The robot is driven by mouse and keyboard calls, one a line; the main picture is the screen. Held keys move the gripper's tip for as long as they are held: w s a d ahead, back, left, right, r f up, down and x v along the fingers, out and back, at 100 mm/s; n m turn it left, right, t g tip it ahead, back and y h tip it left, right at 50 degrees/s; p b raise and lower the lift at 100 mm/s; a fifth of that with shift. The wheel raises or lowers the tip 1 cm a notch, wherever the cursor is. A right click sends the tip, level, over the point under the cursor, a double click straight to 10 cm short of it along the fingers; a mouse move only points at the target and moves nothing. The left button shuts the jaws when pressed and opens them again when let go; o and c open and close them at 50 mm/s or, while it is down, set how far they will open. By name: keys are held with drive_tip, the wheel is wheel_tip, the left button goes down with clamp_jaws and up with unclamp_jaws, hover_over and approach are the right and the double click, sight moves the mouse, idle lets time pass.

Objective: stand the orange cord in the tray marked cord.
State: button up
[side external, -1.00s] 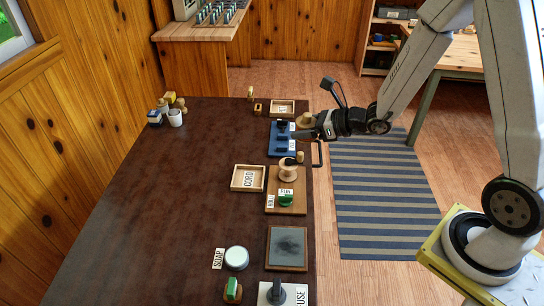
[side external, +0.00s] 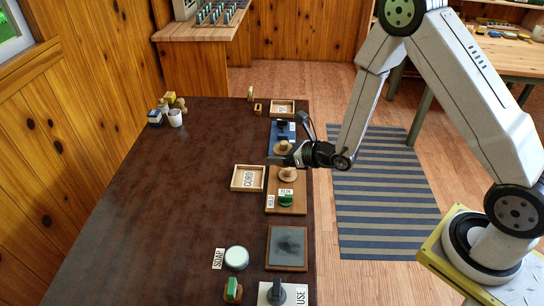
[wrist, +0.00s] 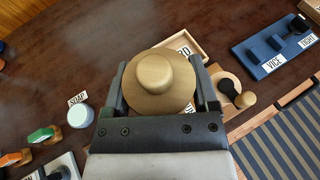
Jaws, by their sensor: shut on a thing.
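My gripper (side external: 280,158) is shut on a tan round piece with a knob on top (side external: 283,147). In the wrist view the piece (wrist: 153,82) sits upright between the two fingers (wrist: 158,66), and its underside is hidden. I cannot make out an orange cord for sure. The tray marked CORD (side external: 234,178) is a shallow wooden tray just left of and nearer than my gripper in the side view, with only its label visible inside. In the wrist view the tray (wrist: 198,46) is partly covered by the held piece.
Right of the tray is a wooden board (side external: 298,206) with a round wooden piece (side external: 288,174) and a green-topped piece (side external: 286,196). Behind is a blue rack (wrist: 272,64). Nearer stand a white round tub (side external: 236,257) and a dark slab (side external: 287,247).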

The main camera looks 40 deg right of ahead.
drive_tip(key=shift+w+a+f+h, duration=0.1)
drive_tip(key=shift+a+f+h, duration=0.1)
drive_tip(key=shift+f, duration=0.5)
drive_tip(key=shift+w+a+f+h, duration=0.1)
drive_tip(key=shift+a+f+h, duration=0.1)
drive_tip(key=shift+f, duration=0.5)
drive_tip(key=w+f, duration=0.4)
drive_tip(key=w, duration=0.4)
hover_over(247, 178)
drive_tip(key=s, duration=0.2)
drive_tip(key=f, duration=0.4)
drive_tip(key=shift+w+f, duration=0.7)
drive_tip(key=shift+f, duration=0.05)
drive_tip(key=shift+w+f, duration=0.15)
drive_tip(key=shift+f, duration=1.6)
drive_tip(key=shift+f, duration=0.5)
